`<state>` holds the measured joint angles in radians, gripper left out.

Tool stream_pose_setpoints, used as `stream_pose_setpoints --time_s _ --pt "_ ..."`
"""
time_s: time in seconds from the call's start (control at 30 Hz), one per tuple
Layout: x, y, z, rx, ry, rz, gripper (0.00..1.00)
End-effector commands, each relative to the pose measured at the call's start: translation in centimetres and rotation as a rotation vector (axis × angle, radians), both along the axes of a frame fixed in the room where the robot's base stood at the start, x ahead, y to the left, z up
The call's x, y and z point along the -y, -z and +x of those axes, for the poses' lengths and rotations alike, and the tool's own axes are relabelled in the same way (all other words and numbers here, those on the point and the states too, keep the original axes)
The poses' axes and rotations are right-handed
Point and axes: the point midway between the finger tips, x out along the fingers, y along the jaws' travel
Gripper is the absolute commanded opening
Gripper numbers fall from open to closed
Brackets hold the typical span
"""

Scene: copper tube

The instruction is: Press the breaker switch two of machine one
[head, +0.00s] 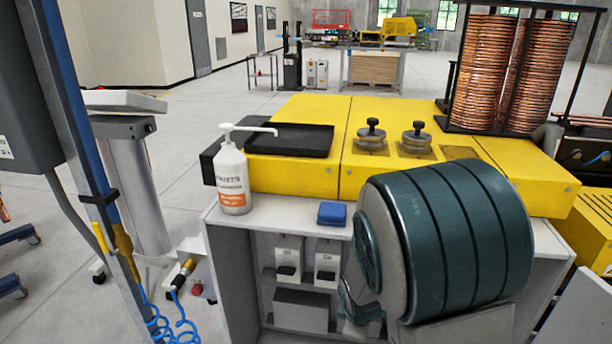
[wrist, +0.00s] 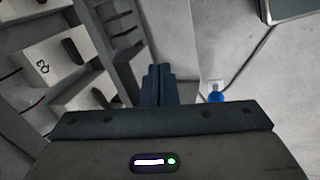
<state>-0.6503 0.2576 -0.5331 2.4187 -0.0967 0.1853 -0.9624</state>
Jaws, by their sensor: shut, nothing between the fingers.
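The open white cabinet in the head view holds two white breaker switches side by side, a left one (head: 289,258) and a right one (head: 326,262), each with a dark lever. Any labels there are too small to read. In the head view my arm covers the cabinet's right part.
A white pump bottle (head: 232,185) and a blue cloth-like block (head: 332,214) stand on the cabinet top. The yellow machine (head: 300,118) is behind. A blue post (head: 72,120) with coiled hoses stands at left. A small blue item (wrist: 215,96) shows right of my fingers.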

Motion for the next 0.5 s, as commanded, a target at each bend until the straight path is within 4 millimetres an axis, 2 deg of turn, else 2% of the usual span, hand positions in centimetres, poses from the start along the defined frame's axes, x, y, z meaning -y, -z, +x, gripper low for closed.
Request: stream_pose_setpoints --time_s 0.03,0.2,0.5 --pt "0.3 -1.4 -0.6 0.0 0.085 0.056 0.0" --pt "1.0 -5.3 -3.4 -0.025 0.361 0.206 0.0" --pt "2.4 -12.3 -9.5 -0.034 0.818 0.38 0.0"
